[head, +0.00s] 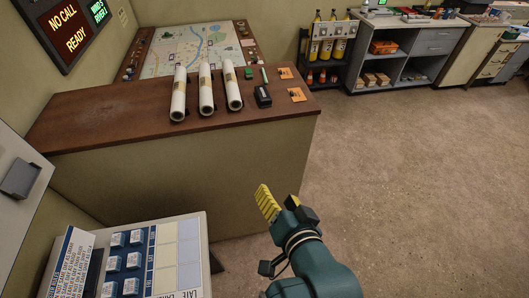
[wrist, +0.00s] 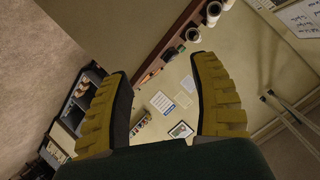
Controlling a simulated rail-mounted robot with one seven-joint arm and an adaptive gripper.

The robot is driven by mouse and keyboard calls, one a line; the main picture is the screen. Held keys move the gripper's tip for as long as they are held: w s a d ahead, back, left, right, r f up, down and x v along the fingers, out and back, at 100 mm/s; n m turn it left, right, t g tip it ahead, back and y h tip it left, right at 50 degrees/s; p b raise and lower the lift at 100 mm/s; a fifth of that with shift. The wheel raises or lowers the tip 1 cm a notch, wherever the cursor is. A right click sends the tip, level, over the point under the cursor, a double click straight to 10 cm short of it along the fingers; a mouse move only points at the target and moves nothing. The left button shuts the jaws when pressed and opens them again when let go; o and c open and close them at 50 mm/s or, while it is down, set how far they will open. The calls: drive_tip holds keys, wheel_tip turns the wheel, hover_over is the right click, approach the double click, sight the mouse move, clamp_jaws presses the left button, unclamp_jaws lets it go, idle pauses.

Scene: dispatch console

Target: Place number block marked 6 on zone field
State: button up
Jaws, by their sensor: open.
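My gripper (head: 268,200), with yellow ribbed fingers, is raised to the right of the panel, apart from the blocks. In the wrist view my gripper (wrist: 160,65) is open and empty.
A brown-topped counter (head: 110,108) stands ahead with three white rolls (head: 205,85), a black device (head: 263,96) and orange cards. A map (head: 190,50) lies behind it. The floor to the right is clear.

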drive_tip(key=s+d+r+n+t+h, duration=0.1)
drive_tip(key=s+r+t, duration=0.1)
drive_tip(key=r, duration=0.7)
drive_tip(key=s+d+r+n+t+h, duration=0.1)
drive_tip(key=r+t, duration=0.3)
drive_tip(key=r, duration=0.5)
drive_tip(key=s+d+r+n+t+h, duration=0.1)
drive_tip(key=s+r+n+t+h, duration=0.1)
drive_tip(key=r, duration=0.8)
drive_tip(key=shift+s+t, duration=0.8)
drive_tip(key=shift+s, duration=0.1)
wheel_tip(320, 180, up, 15)
drive_tip(key=p, duration=1.5)
drive_tip(key=shift+r, duration=0.15)
